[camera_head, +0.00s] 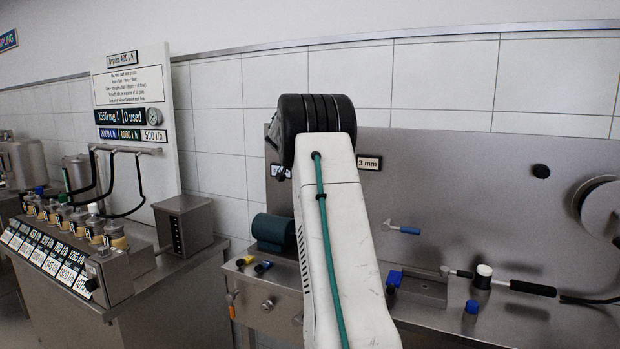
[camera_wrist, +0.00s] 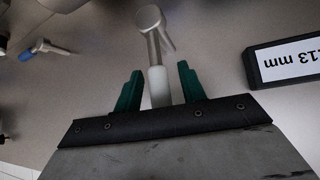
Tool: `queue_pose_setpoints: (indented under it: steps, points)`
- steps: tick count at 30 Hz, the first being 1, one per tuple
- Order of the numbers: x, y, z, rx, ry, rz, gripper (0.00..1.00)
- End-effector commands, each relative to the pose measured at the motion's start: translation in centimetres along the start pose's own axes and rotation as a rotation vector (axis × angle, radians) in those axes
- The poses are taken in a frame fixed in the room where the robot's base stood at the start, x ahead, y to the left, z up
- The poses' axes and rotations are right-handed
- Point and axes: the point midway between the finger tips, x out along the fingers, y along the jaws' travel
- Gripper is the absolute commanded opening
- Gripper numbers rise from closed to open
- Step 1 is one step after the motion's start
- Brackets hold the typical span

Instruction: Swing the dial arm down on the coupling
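In the wrist view, a pale-handled lever, which looks like the dial arm (camera_wrist: 159,86), lies between the two green fingertips of my gripper (camera_wrist: 160,88). Its metal rod runs up to a round pivot head (camera_wrist: 149,18) on the steel panel. My gripper is open around the handle, with a small gap on each side. In the head view my own arm hides the gripper and the lever. I cannot tell for certain which part is the coupling.
A blue-handled lever (camera_head: 402,229) sticks out of the panel. A black-sleeved hose (camera_head: 533,289) and white-capped post (camera_head: 483,275) are at the right.

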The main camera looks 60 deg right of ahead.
Motion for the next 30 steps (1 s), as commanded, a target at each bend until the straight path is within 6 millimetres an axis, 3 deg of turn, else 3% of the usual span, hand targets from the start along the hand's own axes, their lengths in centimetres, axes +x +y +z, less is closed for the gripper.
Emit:
queue_pose_setpoints:
  steps: [9, 21, 30]
  points:
    - [-0.6, -0.2, 0.0, 0.0, 0.002, -0.005, 0.4]
    - [-6.7, -0.1, 0.0, 0.001, 0.002, -0.006, 0.4]
    - [-8.0, -0.1, 0.0, 0.0, 0.001, -0.003, 0.4]
